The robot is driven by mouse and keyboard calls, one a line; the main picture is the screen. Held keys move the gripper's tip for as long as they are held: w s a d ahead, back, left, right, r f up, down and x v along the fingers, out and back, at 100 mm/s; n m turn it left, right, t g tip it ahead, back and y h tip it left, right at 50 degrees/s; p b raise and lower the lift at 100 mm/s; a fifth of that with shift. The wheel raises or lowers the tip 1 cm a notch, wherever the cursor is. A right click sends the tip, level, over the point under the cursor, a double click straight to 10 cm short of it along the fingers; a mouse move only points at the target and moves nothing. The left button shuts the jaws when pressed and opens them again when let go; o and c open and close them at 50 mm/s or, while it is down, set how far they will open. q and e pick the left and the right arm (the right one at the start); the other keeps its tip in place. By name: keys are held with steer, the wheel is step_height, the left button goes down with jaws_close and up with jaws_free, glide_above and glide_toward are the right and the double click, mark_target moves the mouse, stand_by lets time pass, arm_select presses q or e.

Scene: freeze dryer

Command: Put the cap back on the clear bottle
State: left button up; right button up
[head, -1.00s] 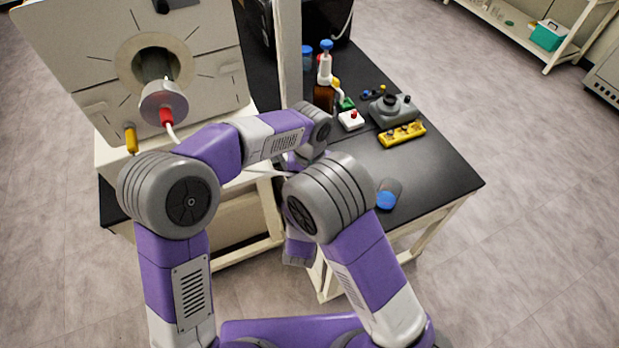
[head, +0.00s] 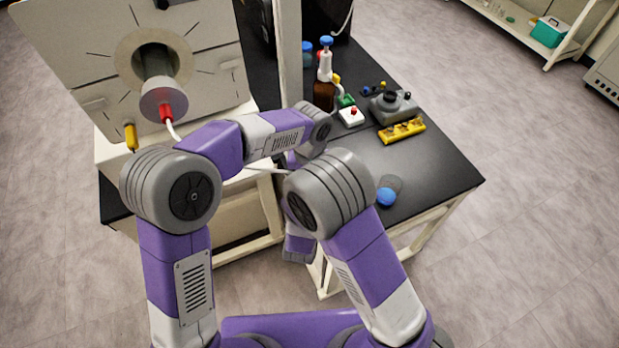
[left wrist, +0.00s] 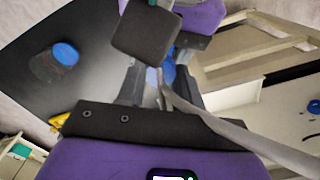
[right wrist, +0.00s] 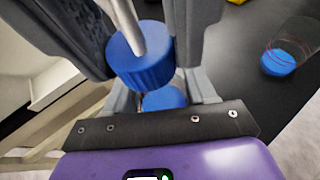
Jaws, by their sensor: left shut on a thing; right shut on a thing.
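A clear vessel with a blue end (head: 386,197) is on the black bench; it also shows in the left wrist view (left wrist: 64,54) and the right wrist view (right wrist: 280,61). I cannot tell whether the blue is a cap. My right gripper (right wrist: 143,60) is shut on a ribbed blue cap (right wrist: 138,70) with a pale rod or tube against its top. A second blue piece (right wrist: 163,98) is nearer my palm. My left gripper (left wrist: 160,80) is shut around a blue piece (left wrist: 168,68), partly hidden by a grey tube. Both grippers are hidden behind my arms in the head view.
A brown bottle (head: 324,96) with a dispenser top stands at the bench's back. A grey device (head: 395,108) and yellow rack (head: 402,131) are on the bench. A large panel with a cylinder (head: 163,101) is at left. The bench's right front corner is clear.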

arm_select(q)
steer(key=shift+f, duration=0.15)
steer(key=m, duration=0.6)
steer(key=shift+m, duration=0.3)
steer(key=o, duration=1)
steer(key=shift+r, duration=2.3)
steer(key=shift+c, duration=0.4)
